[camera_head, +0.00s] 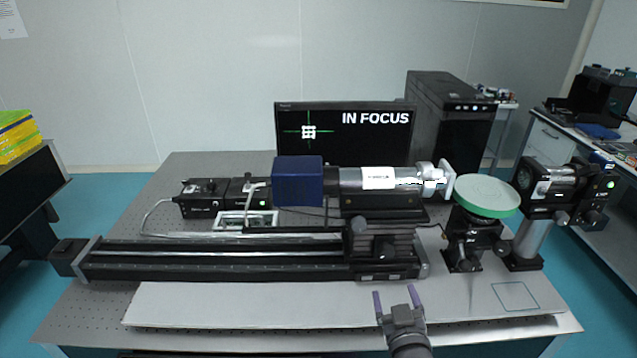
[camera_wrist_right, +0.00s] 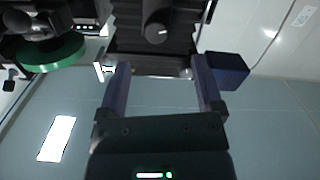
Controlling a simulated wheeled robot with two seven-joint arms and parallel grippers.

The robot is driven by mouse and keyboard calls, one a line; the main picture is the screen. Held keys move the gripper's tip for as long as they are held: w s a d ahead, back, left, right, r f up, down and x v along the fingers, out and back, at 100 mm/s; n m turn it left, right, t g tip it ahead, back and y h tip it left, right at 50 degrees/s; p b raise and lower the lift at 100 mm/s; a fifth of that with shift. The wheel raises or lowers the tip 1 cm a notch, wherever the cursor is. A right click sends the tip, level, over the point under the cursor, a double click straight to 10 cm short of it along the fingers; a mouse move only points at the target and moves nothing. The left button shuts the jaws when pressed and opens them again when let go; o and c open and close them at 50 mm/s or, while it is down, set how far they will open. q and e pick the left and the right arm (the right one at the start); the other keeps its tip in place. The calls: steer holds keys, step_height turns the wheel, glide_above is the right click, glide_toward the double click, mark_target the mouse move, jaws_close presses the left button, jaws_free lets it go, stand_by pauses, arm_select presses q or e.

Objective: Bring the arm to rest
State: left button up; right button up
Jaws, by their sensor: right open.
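My right gripper (camera_head: 396,298) comes in from the bottom of the head view and is open and empty. It is in front of the rail stage, over the front part of the table. Its two purple fingers also show apart in the right wrist view (camera_wrist_right: 160,90), with nothing between them. A black stage with a knob (camera_wrist_right: 155,32) lies beyond the fingertips there. My left gripper is in neither view.
The optical table (camera_head: 75,315) carries a long black rail (camera_head: 220,272), a blue-ended microscope tube (camera_head: 298,182), a green round disc (camera_head: 487,195) and a lens mount (camera_head: 560,188). A monitor (camera_head: 345,140) reads "IN FOCUS". The light front strip (camera_head: 250,305) is clear.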

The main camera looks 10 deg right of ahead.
steer(key=s+a+f+g+b, duration=0.1)
steer(key=f, duration=0.4)
steer(key=s+a+f+g+y+b, duration=0.1)
steer(key=s+f, duration=0.1)
steer(key=f, duration=0.3)
steer(key=s+a+f+g+y+b, duration=0.1)
steer(key=f, duration=0.4)
steer(key=shift+s+a+f+n+g, duration=0.1)
steer(key=shift+s+a+n+g, duration=0.05)
steer(key=shift+s+n+g, duration=0.25)
steer(key=s+a+f+g+y+b, duration=0.1)
steer(key=s+a+f+g+b, duration=0.15)
steer(key=s+f, duration=0.4)
steer(key=s+a+f+g+b, duration=0.1)
steer(key=s+f+g+b, duration=0.15)
steer(key=s+f, duration=0.4)
steer(key=s+f+n+g+b, duration=0.1)
steer(key=s+f+g, duration=0.3)
steer(key=s, duration=0.6)
steer(key=s+f+g+b, duration=0.2)
steer(key=s+f+g, duration=0.1)
steer(key=s+f, duration=0.6)
steer(key=shift+s+d+n+g, duration=0.15)
steer(key=shift+s+n+g, duration=0.25)
steer(key=shift+s, duration=0.5)
